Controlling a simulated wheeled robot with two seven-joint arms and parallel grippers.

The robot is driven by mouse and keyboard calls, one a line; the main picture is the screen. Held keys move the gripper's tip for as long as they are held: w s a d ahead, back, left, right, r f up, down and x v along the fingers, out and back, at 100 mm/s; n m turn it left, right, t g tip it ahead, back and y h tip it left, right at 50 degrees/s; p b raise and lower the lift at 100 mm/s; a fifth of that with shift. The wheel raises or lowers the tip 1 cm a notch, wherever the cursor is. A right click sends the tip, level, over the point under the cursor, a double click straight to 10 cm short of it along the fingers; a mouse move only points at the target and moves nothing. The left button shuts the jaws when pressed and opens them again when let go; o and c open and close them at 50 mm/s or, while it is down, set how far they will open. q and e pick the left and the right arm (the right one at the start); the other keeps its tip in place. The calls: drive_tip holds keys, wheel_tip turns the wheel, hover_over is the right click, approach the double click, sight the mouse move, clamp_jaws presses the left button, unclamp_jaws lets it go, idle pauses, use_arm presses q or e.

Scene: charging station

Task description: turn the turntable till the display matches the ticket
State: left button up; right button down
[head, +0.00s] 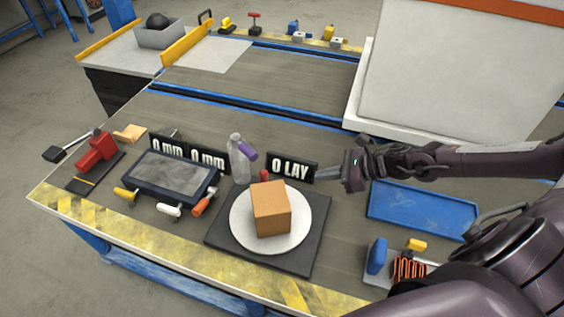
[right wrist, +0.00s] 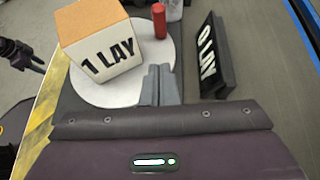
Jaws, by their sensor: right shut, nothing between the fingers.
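The turntable's white disc (head: 240,222) lies on a dark square base (head: 316,232). A brown box (head: 270,210) sits on the disc; in the right wrist view the box (right wrist: 95,35) has a white face reading "1 LAY". A red peg (right wrist: 159,20) stands at the disc's edge, mostly hidden behind the box in the head view. A black sign (head: 292,169) reading "0 LAY" stands behind the base; I cannot tell whether it is the ticket. My right gripper (head: 345,180) is shut and empty, right of this sign. My left gripper (right wrist: 30,62) shows small in the wrist view, its jaws unclear.
A blue tray (head: 422,209) lies to the right. A large white panel (head: 455,75) stands behind my right arm.

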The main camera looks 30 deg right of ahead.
drive_tip(key=b, duration=0.1)
hover_over(294, 193)
wheel_tip(294, 193, down, 4)
drive_tip(key=shift+f, duration=0.2)
drive_tip(key=w+a, duration=0.2)
drive_tip(key=shift+w+a+f, duration=0.1)
drive_tip(key=shift+w+a, duration=0.05)
drive_tip(key=shift+a, duration=0.25)
drive_tip(key=shift+w+a+f, duration=0.1)
drive_tip(key=shift+w+a, duration=0.25)
use_arm(q)
drive_tip(key=shift+w+d+r, duration=0.2)
drive_tip(key=shift+r, duration=0.4)
drive_tip(key=shift+w+d+r, duration=0.15)
drive_tip(key=shift+r, duration=0.4)
